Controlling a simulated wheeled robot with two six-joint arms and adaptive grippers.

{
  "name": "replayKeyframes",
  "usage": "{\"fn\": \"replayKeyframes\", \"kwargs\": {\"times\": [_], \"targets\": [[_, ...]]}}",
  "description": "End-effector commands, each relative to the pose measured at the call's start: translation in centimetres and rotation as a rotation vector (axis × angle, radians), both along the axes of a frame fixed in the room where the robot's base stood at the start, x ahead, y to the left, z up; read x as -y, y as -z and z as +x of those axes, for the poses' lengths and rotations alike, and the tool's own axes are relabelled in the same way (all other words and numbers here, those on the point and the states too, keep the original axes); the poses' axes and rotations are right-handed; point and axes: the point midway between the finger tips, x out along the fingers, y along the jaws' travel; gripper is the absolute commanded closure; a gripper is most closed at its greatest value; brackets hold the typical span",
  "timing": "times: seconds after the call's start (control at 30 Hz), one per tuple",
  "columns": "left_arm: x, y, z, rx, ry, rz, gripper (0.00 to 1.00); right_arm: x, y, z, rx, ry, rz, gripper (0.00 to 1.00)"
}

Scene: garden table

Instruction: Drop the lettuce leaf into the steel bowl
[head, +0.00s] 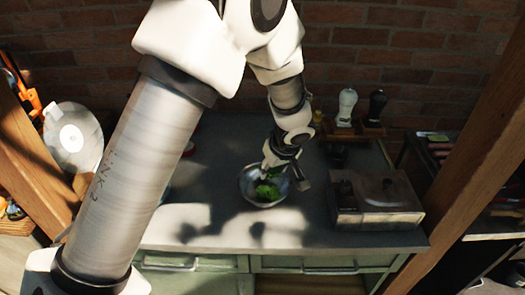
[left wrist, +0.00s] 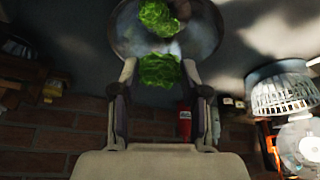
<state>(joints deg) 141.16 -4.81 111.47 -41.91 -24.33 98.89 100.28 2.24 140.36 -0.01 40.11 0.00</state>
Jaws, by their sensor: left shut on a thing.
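The steel bowl (head: 248,184) stands on the dark green counter, near its middle. A bright green lettuce piece (head: 267,192) lies in it; it also shows in the left wrist view (left wrist: 157,17). My left gripper (head: 284,168) is over the bowl, pointing down. In the left wrist view, my left gripper (left wrist: 160,80) is shut on a crinkled lettuce leaf (left wrist: 160,70) between its fingertips. The leaf appears in front of the bowl (left wrist: 126,38); I cannot tell whether it touches the bowl. My right gripper is not in view.
Two shakers, one white (head: 347,105) and one black (head: 377,105), stand behind. A wooden post (head: 480,150) rises at the right. The counter (head: 330,232) is clear in front.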

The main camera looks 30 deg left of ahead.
Motion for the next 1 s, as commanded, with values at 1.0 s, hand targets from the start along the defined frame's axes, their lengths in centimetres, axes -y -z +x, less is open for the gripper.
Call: {"fn": "replayKeyframes", "kwargs": {"times": [1.0], "targets": [[-4.2, 5.4, -0.2, 0.002, -0.361, -0.003, 0.48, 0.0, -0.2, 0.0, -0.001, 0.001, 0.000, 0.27]]}}
